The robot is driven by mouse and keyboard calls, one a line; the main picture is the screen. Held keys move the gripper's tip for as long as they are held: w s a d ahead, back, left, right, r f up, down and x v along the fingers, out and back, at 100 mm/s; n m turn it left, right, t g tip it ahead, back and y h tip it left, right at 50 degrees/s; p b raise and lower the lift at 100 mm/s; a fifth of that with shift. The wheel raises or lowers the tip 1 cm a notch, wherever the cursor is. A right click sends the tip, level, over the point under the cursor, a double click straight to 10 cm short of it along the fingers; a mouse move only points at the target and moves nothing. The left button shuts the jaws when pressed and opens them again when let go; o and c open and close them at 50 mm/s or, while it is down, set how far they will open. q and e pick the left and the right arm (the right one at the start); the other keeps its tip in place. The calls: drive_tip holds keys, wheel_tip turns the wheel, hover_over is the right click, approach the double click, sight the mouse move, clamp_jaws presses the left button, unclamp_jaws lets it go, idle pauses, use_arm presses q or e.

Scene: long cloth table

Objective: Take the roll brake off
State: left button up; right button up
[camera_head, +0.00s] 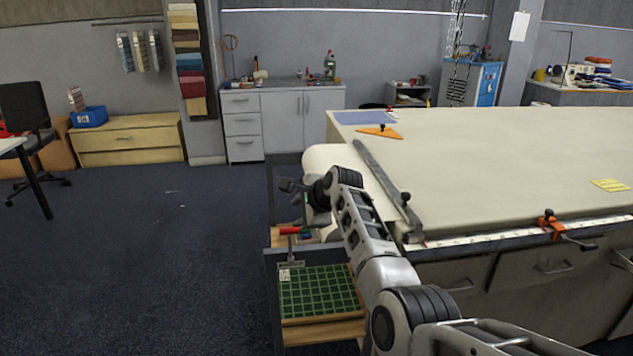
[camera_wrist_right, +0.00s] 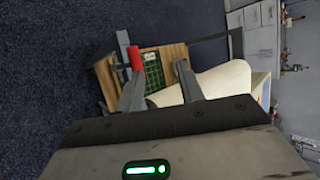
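A red-handled lever (camera_head: 290,231), which looks like the roll brake, stands at the table's left end, below my right gripper in the head view. In the right wrist view the red handle (camera_wrist_right: 136,57) appears just beyond the tip of the left-hand finger; I cannot tell whether they touch. My right gripper (camera_head: 298,193) is open, its two fingers spread with nothing seen between them; it also shows in the right wrist view (camera_wrist_right: 157,78). A pale cloth roll (camera_head: 325,157) lies at the table end, partly hidden by my right arm. My left gripper is out of view.
The long cloth table (camera_head: 500,150) fills the right side. A metal bar (camera_head: 385,185) lies along its left edge, and an orange clamp (camera_head: 550,224) grips its front edge. A green cutting mat (camera_head: 318,293) lies below the lever. Floor to the left is clear.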

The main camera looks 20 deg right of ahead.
drive_tip(key=s+d+r, duration=0.2)
drive_tip(key=d+r, duration=0.1)
drive_tip(key=r, duration=0.5)
drive_tip(key=shift+s+r, duration=0.15)
drive_tip(key=shift+s, duration=0.2)
idle(0.4)
drive_tip(key=shift+d, duration=0.1)
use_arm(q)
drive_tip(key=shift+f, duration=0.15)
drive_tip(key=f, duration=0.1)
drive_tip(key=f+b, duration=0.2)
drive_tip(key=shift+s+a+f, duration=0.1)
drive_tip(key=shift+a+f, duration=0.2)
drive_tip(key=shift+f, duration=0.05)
use_arm(e)
drive_tip(key=v, duration=1.6)
drive_tip(key=shift+w, duration=0.1)
